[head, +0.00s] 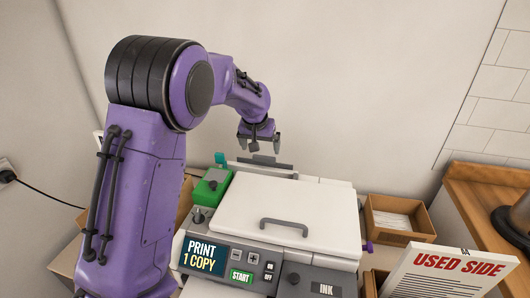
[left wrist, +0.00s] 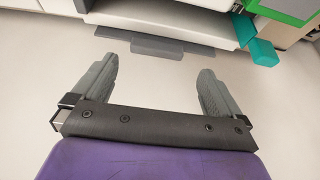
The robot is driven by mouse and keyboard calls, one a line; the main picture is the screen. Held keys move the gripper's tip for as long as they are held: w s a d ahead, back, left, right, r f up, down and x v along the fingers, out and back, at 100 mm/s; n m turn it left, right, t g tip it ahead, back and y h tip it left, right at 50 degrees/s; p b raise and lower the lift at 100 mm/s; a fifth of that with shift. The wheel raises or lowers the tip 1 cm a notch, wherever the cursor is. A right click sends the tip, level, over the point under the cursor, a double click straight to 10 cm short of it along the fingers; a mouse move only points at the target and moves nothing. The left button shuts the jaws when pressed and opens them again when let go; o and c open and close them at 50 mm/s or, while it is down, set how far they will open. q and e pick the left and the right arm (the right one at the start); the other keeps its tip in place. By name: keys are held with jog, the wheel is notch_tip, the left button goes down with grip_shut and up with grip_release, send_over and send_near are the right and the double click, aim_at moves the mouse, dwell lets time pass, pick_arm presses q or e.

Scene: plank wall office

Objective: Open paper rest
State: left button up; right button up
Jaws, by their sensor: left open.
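A white printer (head: 280,206) with a closed lid and a grey lid handle (head: 284,226) stands below my left arm. A grey flap (head: 264,163), which looks like the paper rest, sits at the printer's back edge. It shows in the left wrist view as a grey bar (left wrist: 144,45) beside the white body. My left gripper (head: 261,143) is open and empty, just above the flap in the head view. In the left wrist view its two fingers (left wrist: 158,75) point toward the flap, with nothing between them. My right gripper is out of view.
A green box (head: 211,187) and a teal tab (head: 220,158) are at the printer's left. A wooden counter (head: 485,200) stands far right.

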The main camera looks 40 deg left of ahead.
aim_at(264, 157)
pick_arm(q)
jog(key=x, duration=0.3)
jog(key=w+x, duration=0.1)
jog(key=x, duration=0.2)
jog(key=shift+w+f, duration=0.1)
jog(key=shift+s+r, duration=0.2)
jog(key=shift+s, duration=0.15)
jog(key=shift+w, duration=0.1)
jog(key=c, duration=1.3)
notch_tip(264, 157, up, 13)
jog(key=p, duration=1.4)
jog(key=shift+f, duration=0.2)
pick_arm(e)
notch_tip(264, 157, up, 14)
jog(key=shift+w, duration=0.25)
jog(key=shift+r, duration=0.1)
